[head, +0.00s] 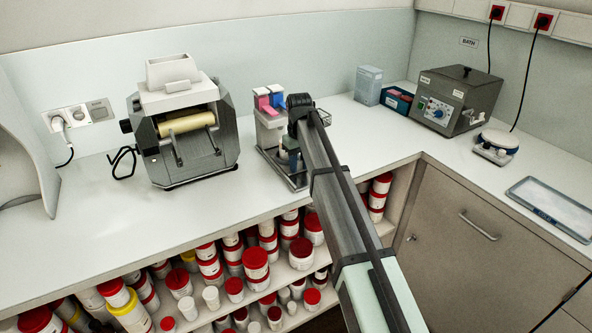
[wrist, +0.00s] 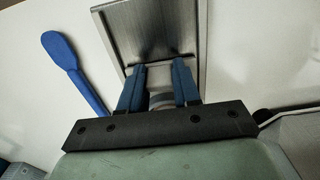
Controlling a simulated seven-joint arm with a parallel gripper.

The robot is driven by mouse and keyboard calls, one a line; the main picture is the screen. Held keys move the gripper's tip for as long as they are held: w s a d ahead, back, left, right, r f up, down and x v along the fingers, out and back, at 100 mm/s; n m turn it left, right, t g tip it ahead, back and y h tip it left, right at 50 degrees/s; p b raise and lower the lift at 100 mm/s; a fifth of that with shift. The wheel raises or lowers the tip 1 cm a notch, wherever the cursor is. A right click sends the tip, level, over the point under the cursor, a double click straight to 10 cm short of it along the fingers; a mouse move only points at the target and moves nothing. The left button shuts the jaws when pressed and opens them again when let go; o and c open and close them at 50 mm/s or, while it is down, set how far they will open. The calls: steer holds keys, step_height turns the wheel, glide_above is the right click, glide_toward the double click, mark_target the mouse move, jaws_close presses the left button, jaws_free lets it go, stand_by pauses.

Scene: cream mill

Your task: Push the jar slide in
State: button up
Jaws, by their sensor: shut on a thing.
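The jar slide (wrist: 150,25) is a grey metal tray at the top middle of the wrist view. Its front edge lies at the tips of my gripper (wrist: 160,72), whose two blue fingers are shut on it. A pale, rounded part shows between the fingers, partly hidden. In the head view, my arm reaches to a small grey stand (head: 264,130) with pink and blue blocks on top. The arm covers much of the stand's front and the slide, so I cannot tell how far in the slide is.
A roller mill (head: 187,135) stands left of the stand. A blue spoon-shaped tool (wrist: 72,70) lies left of the slide. A bath unit (head: 455,98), a small scale (head: 496,144) and boxes (head: 368,84) stand right. Jars (head: 255,262) fill the shelves below.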

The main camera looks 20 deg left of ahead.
steer(key=shift+w+a, duration=1.45)
steer(key=shift+a, duration=0.05)
steer(key=o, duration=1.7)
steer(key=shift+d, duration=0.1)
steer(key=shift+o, duration=0.2)
steer(key=shift+s+r, duration=0.1)
steer(key=shift+s, duration=0.05)
steer(key=shift+s+d+r, duration=0.45)
steer(key=shift+r, duration=0.35)
steer(key=shift+s+d+r, duration=0.45)
steer(key=shift+d+r, duration=0.05)
steer(key=shift+r, duration=0.3)
steer(key=shift+s+d+r, duration=0.45)
steer(key=shift+r, duration=0.35)
